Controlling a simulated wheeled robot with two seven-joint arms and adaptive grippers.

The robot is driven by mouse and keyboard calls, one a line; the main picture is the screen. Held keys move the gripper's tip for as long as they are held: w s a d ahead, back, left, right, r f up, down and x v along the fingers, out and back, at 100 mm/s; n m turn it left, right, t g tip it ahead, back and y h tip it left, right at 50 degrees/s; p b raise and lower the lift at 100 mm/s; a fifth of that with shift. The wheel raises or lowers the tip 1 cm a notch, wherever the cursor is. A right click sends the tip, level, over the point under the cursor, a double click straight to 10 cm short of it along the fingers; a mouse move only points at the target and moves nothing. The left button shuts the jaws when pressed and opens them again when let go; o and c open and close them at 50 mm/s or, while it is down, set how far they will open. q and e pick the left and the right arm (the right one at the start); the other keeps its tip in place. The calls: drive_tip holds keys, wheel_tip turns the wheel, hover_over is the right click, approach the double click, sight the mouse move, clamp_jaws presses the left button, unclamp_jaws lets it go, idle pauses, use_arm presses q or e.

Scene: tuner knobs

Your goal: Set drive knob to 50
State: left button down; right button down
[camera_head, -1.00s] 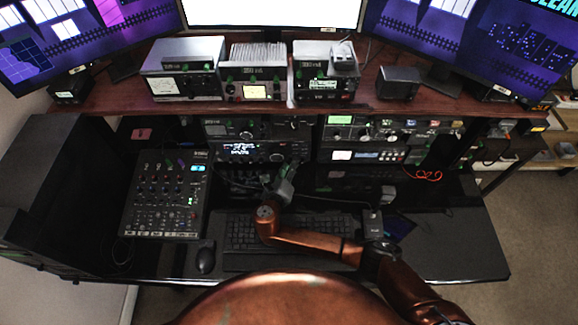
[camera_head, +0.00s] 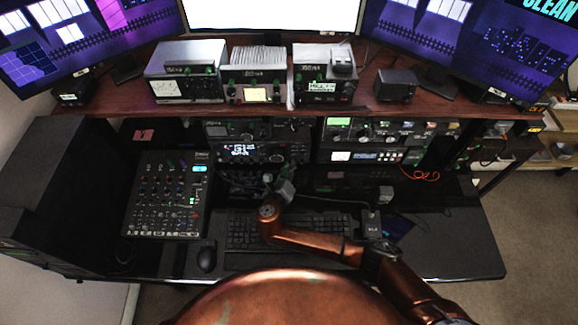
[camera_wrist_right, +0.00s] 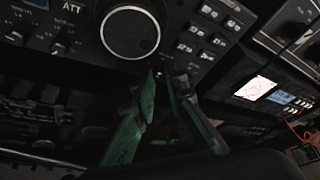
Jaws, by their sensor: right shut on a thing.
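The black radio (camera_head: 240,152) with a lit display sits under the shelf, and its front also fills the top of the right wrist view. There a large silver-rimmed dial (camera_wrist_right: 130,32) shows above my fingers, with several buttons to its right. My right gripper (camera_wrist_right: 160,73) has its green fingers at the panel just below and right of that dial, shut on a small knob that the fingertips mostly hide. In the head view the right gripper (camera_head: 268,178) is small and dark in front of the radio. I cannot read the knob's label or setting. My left gripper is not in view.
A mixer (camera_head: 165,195) stands left of the keyboard (camera_head: 245,232), with a mouse (camera_head: 206,256) in front. More rack units (camera_head: 375,130) are right of the radio. Several devices stand on the wooden shelf above. The desk's right front (camera_head: 465,240) is clear.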

drive_tip(key=m+p, duration=0.1)
drive_tip(key=p, duration=0.1)
drive_tip(key=m+y+p, duration=0.1)
drive_tip(key=p, duration=0.1)
drive_tip(key=shift+d+r, duration=0.1)
drive_tip(key=shift+r, duration=0.25)
use_arm(q)
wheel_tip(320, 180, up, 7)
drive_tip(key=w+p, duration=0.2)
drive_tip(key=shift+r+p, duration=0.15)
drive_tip(key=shift+p, duration=0.15)
use_arm(e)
drive_tip(key=shift+d+f+m+g+y, duration=0.1)
drive_tip(key=shift+f+m+g+y, duration=0.15)
drive_tip(key=shift+m+y, duration=0.7)
drive_tip(key=c, duration=1.9)
unclamp_jaws()
drive_tip(key=shift+c, duration=0.2)
drive_tip(key=v, duration=1.2)
drive_tip(key=shift+r, duration=0.1)
